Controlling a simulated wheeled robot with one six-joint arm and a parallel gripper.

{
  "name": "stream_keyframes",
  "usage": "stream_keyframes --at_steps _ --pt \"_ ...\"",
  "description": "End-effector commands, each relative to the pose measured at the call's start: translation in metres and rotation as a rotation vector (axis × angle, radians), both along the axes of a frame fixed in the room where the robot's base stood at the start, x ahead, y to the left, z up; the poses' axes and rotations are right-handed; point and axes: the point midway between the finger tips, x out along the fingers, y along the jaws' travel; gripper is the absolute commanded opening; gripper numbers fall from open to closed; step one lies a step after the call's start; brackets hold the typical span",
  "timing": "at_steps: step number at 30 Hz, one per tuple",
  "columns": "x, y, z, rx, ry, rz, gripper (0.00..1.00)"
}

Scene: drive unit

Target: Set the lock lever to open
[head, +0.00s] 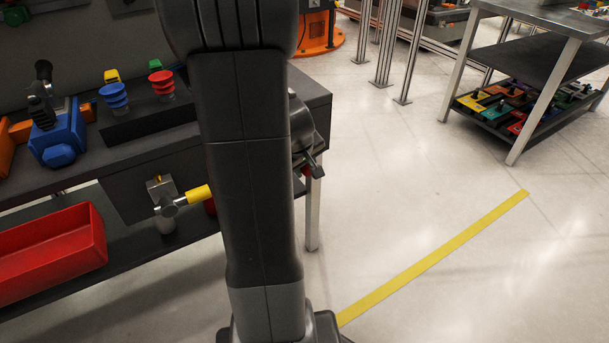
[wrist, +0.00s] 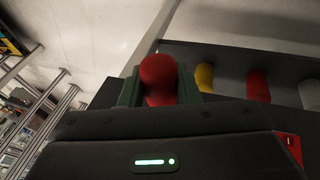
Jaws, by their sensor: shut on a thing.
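In the wrist view my gripper (wrist: 159,86) has its two dark green fingers on either side of a red rounded handle end (wrist: 158,72), which looks like the grip of the lock lever. The fingers are shut on it. The rest of that lever and its pivot are hidden behind the gripper body, so its set position cannot be told. In the head view my own arm stands in front of the bench end and hides the gripper and the held handle.
A yellow handle (wrist: 204,77) and a red handle (wrist: 258,86) stand to the right on a dark surface. In the head view a valve with a yellow handle (head: 198,194) is on the bench front, near a red bin (head: 50,250).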

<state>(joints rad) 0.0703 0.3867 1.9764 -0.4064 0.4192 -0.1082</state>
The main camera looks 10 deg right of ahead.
Motion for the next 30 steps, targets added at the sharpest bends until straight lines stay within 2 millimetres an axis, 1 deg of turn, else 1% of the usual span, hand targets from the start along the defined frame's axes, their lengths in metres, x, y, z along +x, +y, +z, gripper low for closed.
stream_keyframes --at_steps 1,4,18,24,30 --pt "0.000 0.000 -0.013 0.014 -0.043 -0.002 0.00" --pt "0.001 0.000 -0.019 0.042 -0.115 -0.001 0.00" --pt "0.008 0.003 -0.038 0.144 -0.392 -0.001 0.00" --pt "0.012 0.004 -0.047 0.170 -0.478 -0.002 0.00" --pt "0.015 0.005 -0.049 0.189 -0.531 0.000 0.00"
